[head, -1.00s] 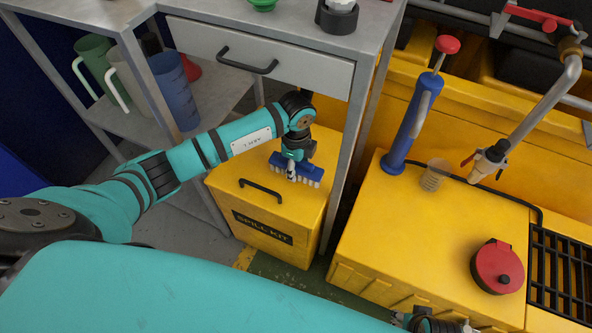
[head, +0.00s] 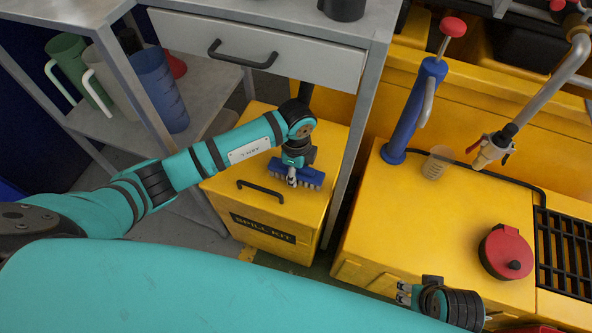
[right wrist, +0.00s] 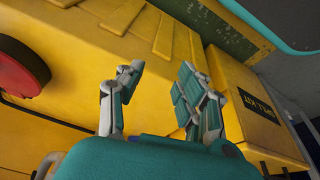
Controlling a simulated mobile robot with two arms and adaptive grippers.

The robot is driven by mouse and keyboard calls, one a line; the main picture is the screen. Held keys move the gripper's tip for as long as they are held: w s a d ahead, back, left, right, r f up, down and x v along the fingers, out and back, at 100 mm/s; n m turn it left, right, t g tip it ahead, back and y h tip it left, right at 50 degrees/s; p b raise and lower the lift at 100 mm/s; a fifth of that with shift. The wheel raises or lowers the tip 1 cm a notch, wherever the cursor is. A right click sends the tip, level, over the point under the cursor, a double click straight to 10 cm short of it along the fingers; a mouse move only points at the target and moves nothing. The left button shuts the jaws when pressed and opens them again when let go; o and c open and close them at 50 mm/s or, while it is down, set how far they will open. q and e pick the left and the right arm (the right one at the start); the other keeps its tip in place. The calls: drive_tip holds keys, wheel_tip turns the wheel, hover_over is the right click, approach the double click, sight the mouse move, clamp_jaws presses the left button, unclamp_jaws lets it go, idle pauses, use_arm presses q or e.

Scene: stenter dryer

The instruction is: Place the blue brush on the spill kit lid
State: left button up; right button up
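The yellow spill kit (head: 255,231) stands on the floor below the drawer, and its flat lid (head: 222,180) has a black handle. The blue brush (head: 313,181) is at the right part of this lid, pale bristles facing down. I cannot tell whether the bristles touch the lid. My left gripper (head: 292,178) points down and is closed around the brush; the arm hides part of the grip. My right gripper (head: 403,293) is over the front of the yellow machine. In the right wrist view its fingers (right wrist: 157,92) are apart with nothing between them.
A grey bench with a drawer (head: 255,50) overhangs the kit's back, and its leg stands close on the right. The yellow machine top holds a blue pump (head: 412,115), a clear cup (head: 437,163) and a red-lidded can (head: 505,252). Jugs stand on the left shelf.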

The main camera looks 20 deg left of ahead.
use_arm(q)
drive_tip(key=o, duration=0.3)
drive_tip(key=shift+r, duration=0.1)
wheel_tip(320, 180, up, 8)
drive_tip(key=shift+f+p, duration=0.15)
drive_tip(key=shift+p, duration=0.8)
use_arm(e)
wheel_tip(320, 180, down, 7)
drive_tip(key=shift+r, duration=0.15)
drive_tip(key=shift+s+a, duration=0.1)
